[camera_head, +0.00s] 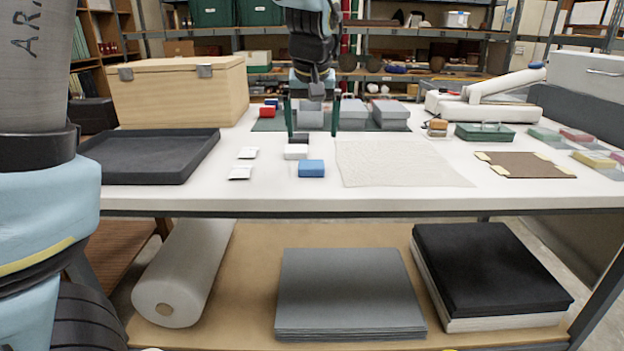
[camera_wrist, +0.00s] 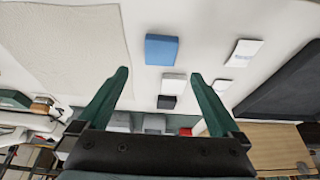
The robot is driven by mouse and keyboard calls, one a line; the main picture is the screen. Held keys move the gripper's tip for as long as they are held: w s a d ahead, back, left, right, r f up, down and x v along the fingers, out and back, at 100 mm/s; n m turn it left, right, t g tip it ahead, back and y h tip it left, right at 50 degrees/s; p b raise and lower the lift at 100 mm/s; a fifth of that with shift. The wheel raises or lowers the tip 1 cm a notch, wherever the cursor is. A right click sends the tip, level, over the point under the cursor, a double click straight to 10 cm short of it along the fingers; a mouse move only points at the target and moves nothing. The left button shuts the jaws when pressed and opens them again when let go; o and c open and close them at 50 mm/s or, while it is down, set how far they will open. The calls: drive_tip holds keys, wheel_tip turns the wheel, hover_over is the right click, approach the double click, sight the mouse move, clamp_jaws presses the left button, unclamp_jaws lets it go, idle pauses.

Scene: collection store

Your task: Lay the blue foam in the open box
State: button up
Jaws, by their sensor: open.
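The blue foam (camera_head: 311,168) is a small block lying flat near the front edge of the white table. It also shows in the wrist view (camera_wrist: 161,49), beyond the fingertips. My gripper (camera_head: 311,120) has two green fingers, spread wide with nothing between them, above the table and behind the foam. It also shows in the wrist view (camera_wrist: 159,74). Grey boxes stand on a dark green mat at the back: one behind my fingers (camera_head: 310,115), a middle one (camera_head: 353,114) and a right one (camera_head: 390,114). I cannot tell which is open.
A white block (camera_head: 296,151) and a dark block (camera_head: 301,138) lie just behind the foam. Two small white packets (camera_head: 240,172) lie left of it, then a black tray (camera_head: 150,158). A pale sheet (camera_head: 395,163) covers the table to the right. A wooden chest (camera_head: 180,92) stands back left.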

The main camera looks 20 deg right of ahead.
hover_over(311, 164)
drive_tip(key=s, duration=0.3)
drive_tip(key=f, duration=0.5)
drive_tip(key=shift+w+a, duration=0.2)
drive_tip(key=shift+a, duration=0.2)
drive_tip(key=p+x, duration=0.1)
drive_tip(key=x, duration=0.4)
drive_tip(key=shift+w, duration=0.2)
drive_tip(key=shift+a, duration=0.1)
drive_tip(key=c, duration=1.3)
drive_tip(key=shift+c, duration=0.2)
